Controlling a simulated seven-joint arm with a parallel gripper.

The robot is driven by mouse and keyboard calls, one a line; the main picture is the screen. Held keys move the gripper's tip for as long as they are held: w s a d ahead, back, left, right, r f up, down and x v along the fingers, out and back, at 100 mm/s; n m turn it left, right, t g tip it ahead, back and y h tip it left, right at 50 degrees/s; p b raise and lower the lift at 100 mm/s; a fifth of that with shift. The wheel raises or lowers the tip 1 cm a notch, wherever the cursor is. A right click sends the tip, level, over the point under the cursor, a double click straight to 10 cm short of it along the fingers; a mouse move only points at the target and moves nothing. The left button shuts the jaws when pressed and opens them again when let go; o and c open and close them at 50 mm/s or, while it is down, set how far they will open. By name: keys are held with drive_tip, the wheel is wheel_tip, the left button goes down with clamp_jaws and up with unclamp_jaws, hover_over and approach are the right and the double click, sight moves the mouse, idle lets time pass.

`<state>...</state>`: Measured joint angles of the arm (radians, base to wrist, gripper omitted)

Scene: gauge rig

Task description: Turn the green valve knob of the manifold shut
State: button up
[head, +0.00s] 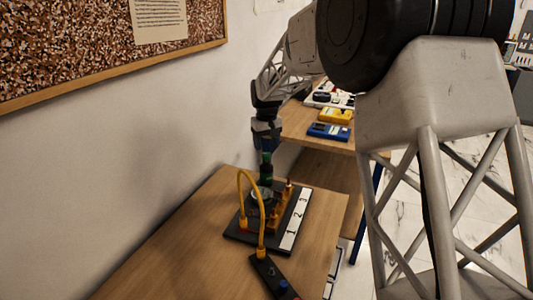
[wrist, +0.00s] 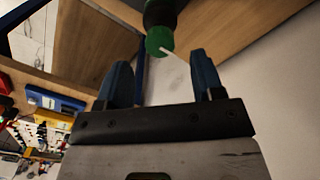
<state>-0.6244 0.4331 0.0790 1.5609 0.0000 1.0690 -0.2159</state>
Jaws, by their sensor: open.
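The manifold (head: 268,216) stands on a dark base plate on the wooden table, with a white strip marked 1, 2, 3 along its right side. A green valve knob (head: 265,181) shows above it in the head view, small and partly unclear against dark parts. In the wrist view the green knob (wrist: 160,40) has a round face with a white pointer line and a dark cylindrical body behind it. My gripper (head: 267,146) is above the manifold, pointing down. Its blue fingers (wrist: 160,62) are open, and the knob appears just beyond the gap between their tips. Contact is not visible.
A yellow hose (head: 241,190) arches up beside the manifold, down to a dark box (head: 273,275) at the front. A wall (head: 130,170) runs close on the left. A second table behind holds a yellow meter (head: 335,116) and a blue meter (head: 329,131). The table's front left is clear.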

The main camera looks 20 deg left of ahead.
sight(267, 154)
drive_tip(key=shift+f, duration=2.2)
drive_tip(key=c, duration=0.9)
